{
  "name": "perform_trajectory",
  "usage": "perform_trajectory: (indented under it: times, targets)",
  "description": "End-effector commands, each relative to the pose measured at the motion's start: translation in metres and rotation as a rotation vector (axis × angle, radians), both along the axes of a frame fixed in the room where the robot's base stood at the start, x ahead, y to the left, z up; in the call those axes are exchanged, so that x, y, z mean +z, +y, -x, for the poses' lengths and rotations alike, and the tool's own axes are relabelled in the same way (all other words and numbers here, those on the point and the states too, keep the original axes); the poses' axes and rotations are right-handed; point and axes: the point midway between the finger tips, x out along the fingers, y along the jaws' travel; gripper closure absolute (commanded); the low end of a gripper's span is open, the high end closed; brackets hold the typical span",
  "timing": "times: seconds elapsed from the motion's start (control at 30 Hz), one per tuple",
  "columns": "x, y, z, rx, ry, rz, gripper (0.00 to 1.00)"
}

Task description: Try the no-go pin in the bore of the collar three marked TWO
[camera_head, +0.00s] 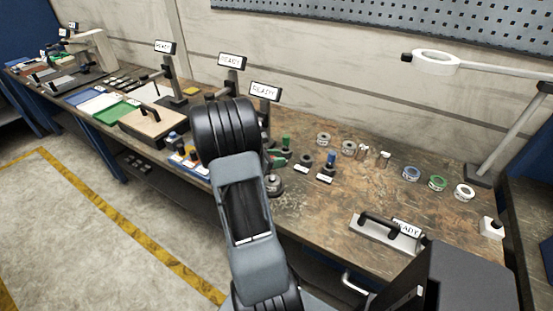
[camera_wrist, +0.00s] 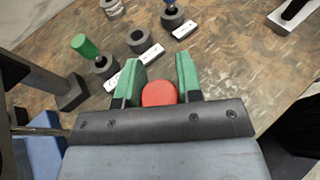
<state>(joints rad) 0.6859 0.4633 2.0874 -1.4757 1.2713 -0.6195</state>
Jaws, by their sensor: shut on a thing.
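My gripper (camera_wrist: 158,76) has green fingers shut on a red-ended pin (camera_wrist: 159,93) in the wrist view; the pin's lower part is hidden. Ahead of it three dark collars stand on the bench. The left collar (camera_wrist: 104,68) has a green-handled pin (camera_wrist: 84,46) in it. The middle collar (camera_wrist: 143,39) has an open, empty bore. The right collar (camera_wrist: 172,20) has a blue-handled pin in it. White tags lie beside the collars, too small to read; one is partly behind a finger. The held pin is apart from the collars. In the head view my arm hides most of the gripper.
Several metal, blue, green and white ringed pieces (camera_head: 411,174) stand along the back right of the bench. A plate with a black handle (camera_head: 380,231) lies at the front right. Upright stands with READY signs (camera_head: 264,92) rise behind my arm. Bare bench lies right of the collars.

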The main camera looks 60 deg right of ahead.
Motion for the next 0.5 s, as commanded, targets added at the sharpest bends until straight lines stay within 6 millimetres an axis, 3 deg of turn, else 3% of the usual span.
perform_trajectory:
  times: [0.5]
  targets:
    - [-0.0111,-0.0001,-0.0001,0.000,0.001,0.001,0.97]
